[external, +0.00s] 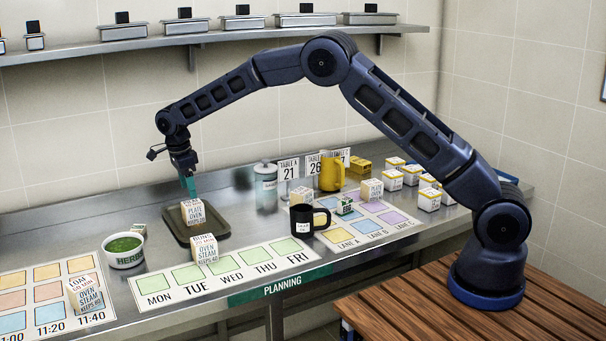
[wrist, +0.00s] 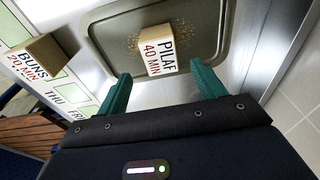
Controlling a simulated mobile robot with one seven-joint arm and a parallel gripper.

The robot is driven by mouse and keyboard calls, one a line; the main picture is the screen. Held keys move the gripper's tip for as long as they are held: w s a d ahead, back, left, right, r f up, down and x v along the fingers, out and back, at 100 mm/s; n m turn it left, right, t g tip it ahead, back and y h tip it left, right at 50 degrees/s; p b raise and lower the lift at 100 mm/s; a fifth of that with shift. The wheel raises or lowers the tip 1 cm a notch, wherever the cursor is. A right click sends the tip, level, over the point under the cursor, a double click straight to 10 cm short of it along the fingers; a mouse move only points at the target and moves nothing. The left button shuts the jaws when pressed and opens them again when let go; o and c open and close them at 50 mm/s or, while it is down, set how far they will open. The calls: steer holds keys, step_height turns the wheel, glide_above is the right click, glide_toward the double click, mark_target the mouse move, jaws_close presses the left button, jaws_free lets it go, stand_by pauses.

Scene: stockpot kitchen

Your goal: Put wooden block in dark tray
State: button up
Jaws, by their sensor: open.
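A wooden block (external: 192,214) with white printed faces sits in the dark tray (external: 222,231). In the wrist view the block (wrist: 158,50) reads "PILAF 40 MIN" and lies inside the rim of the tray (wrist: 104,47), beside a patch of brown crumbs. My gripper (external: 188,188) is just above this block in the external view. In the wrist view its two green fingers (wrist: 160,71) are spread apart, one on either side of the block's near end, with gaps visible. The gripper is open and holds nothing.
A "BUNS" block (external: 205,249) stands just in front of the tray, on the weekday board (external: 200,274). A bowl of herbs (external: 124,250) is to the left. A black mug (external: 302,221) and yellow jug (external: 331,172) stand to the right. Bare counter lies between tray and mug.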

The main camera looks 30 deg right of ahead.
mark_target(189, 204)
steer(key=shift+a+r, duration=0.2)
steer(key=shift+r, duration=1.6)
steer(key=shift+d, duration=0.1)
steer(key=s+d+r+n+t+y, duration=0.1)
steer(key=s+d+r+n, duration=0.2)
steer(key=d+r, duration=0.85)
steer(key=s+d+r+n+y, duration=0.1)
steer(key=s+d+r+n, duration=0.2)
steer(key=d+r, duration=0.8)
steer(key=s+d+r+n+t, duration=0.1)
steer(key=s+d+r+n, duration=0.1)
steer(key=s+d, duration=0.55)
steer(key=s+d+r+n, duration=0.15)
steer(key=s+d, duration=0.25)
steer(key=d, duration=0.6)
steer(key=s+d+f+n+t, duration=0.1)
steer(key=s+d, duration=0.3)
steer(key=s, duration=0.5)
steer(key=s+d+f+n, duration=0.3)
steer(key=s+d+n, duration=0.1)
steer(key=s, duration=0.5)
steer(key=s+d+f+n+t, duration=0.1)
steer(key=s+d+f+n, duration=0.1)
steer(key=s+d, duration=0.4)
steer(key=s+n, duration=0.1)
steer(key=s, duration=0.2)
steer(key=shift+s+f+t+h, duration=0.2)
steer(key=shift+t+h, duration=0.1)
